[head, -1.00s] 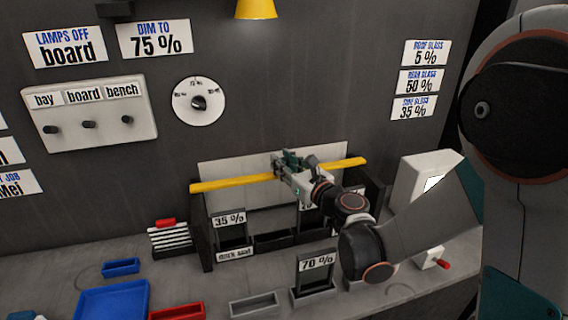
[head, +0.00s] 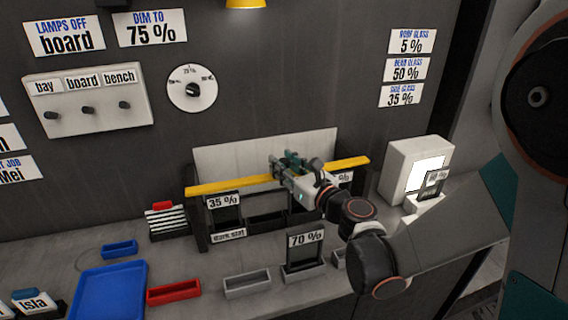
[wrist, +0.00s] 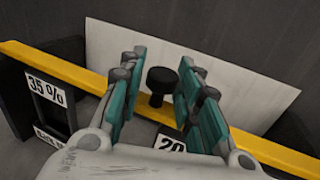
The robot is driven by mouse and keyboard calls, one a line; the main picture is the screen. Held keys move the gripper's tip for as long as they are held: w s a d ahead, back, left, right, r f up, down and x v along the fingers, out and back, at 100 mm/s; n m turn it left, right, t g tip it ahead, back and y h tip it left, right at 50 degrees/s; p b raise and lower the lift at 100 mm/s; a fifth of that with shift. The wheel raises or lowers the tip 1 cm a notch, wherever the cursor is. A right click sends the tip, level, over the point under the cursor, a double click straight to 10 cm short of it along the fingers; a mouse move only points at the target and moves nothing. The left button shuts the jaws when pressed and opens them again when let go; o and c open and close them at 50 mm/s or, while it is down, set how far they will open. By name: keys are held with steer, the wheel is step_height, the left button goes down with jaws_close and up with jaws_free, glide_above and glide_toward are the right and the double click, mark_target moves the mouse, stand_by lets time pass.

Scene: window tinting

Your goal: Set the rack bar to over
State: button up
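The yellow rack bar (head: 222,184) runs across the front of the dark rack on the bench, in front of a pale back panel (head: 225,160). It also crosses the wrist view (wrist: 60,65), where a black knob (wrist: 162,82) stands at its middle. My gripper (head: 288,166) is at the bar's middle in the head view and hides that part. In the wrist view my gripper (wrist: 164,58) is open, with a teal-padded finger on each side of the knob and a gap to each. I cannot tell whether the fingers reach down to the knob's depth.
The rack holds cards such as a 35 % card (head: 223,203). In front stand a 70 % card (head: 306,240), a grey tray (head: 247,284), a red tray (head: 174,292) and a blue tray (head: 110,290). A white box with a lit screen (head: 425,175) stands right, near my arm.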

steer(key=shift+o, duration=0.4)
steer(key=v, duration=1.2)
